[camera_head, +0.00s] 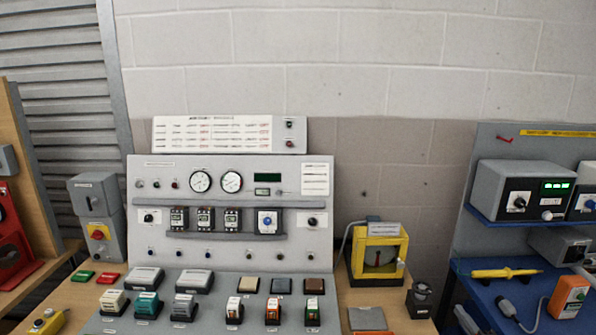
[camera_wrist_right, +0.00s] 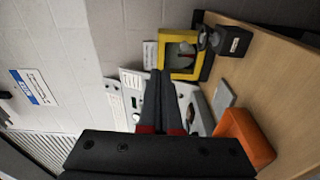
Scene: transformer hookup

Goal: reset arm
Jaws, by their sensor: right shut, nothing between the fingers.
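My right gripper (camera_wrist_right: 160,76) shows only in the right wrist view, reaching in from the bottom edge. Its two dark fingers, with red patches near the base, are together at the tips, with nothing seen between them. Part of the grey control panel lies behind the fingers there. In the head view the panel (camera_head: 170,256) stands on the wooden bench with dials, breakers and knobs, and neither gripper is visible. My left gripper is in neither view.
A yellow-framed device (camera_head: 378,254) stands right of the panel; it also shows in the wrist view (camera_wrist_right: 181,73). An orange block (camera_wrist_right: 243,138) lies near the gripper in that view. A blue shelf unit (camera_head: 478,306) is at right. A grey switch box (camera_head: 97,217) is left.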

